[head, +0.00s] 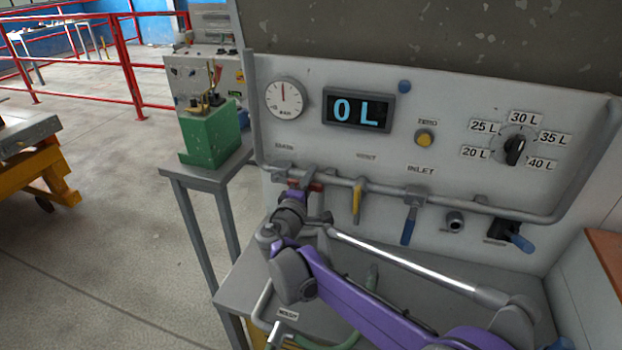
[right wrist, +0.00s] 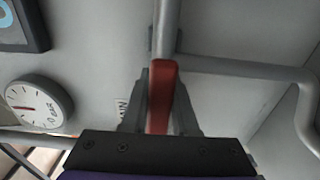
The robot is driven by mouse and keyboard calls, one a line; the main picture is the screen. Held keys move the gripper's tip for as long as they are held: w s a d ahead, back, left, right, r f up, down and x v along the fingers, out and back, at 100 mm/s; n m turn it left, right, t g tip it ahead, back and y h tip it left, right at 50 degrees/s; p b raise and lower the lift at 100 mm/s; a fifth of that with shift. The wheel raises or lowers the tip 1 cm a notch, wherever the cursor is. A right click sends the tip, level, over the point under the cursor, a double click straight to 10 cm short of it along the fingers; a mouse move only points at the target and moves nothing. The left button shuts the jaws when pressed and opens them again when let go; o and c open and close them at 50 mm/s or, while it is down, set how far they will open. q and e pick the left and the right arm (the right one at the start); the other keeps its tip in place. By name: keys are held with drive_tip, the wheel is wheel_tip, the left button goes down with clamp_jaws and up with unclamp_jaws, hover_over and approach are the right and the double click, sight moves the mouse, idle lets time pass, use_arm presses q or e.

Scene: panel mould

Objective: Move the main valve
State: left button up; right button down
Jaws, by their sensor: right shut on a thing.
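The main valve's red handle (head: 316,187) sits on the horizontal pipe at the left of the panel. My right gripper (head: 297,191) is at it, largely hidden behind my own wrist in the head view. In the right wrist view the red handle (right wrist: 160,95) lies between the two fingers of my right gripper (right wrist: 160,100), which is shut on it. There the handle lies roughly in line with the pipe (right wrist: 166,28). The small label above the valve (head: 284,146) is blurred. My left gripper is not in view.
The display (head: 357,110) reads 0 L, beside a round gauge (head: 286,98). A yellow handle (head: 357,204) and a blue inlet handle (head: 409,225) hang down to the right. A selector knob (head: 515,149) is at far right. A green box (head: 211,133) stands left.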

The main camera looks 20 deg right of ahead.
drive_tip(key=shift+f, duration=0.1)
idle(0.6)
drive_tip(key=w+a+f+m+p, duration=0.1)
drive_tip(key=w+a+f+m, duration=0.1)
drive_tip(key=m, duration=0.7)
drive_tip(key=w+a+f+m+p, duration=0.1)
drive_tip(key=w+a+f+m, duration=0.1)
drive_tip(key=a+f+m, duration=0.3)
drive_tip(key=shift+w+f+m+p, duration=0.35)
drive_tip(key=shift+f+m, duration=0.3)
drive_tip(key=shift+m, duration=1.35)
drive_tip(key=shift+w+a, duration=0.1)
drive_tip(key=c, duration=0.7)
unclamp_jaws()
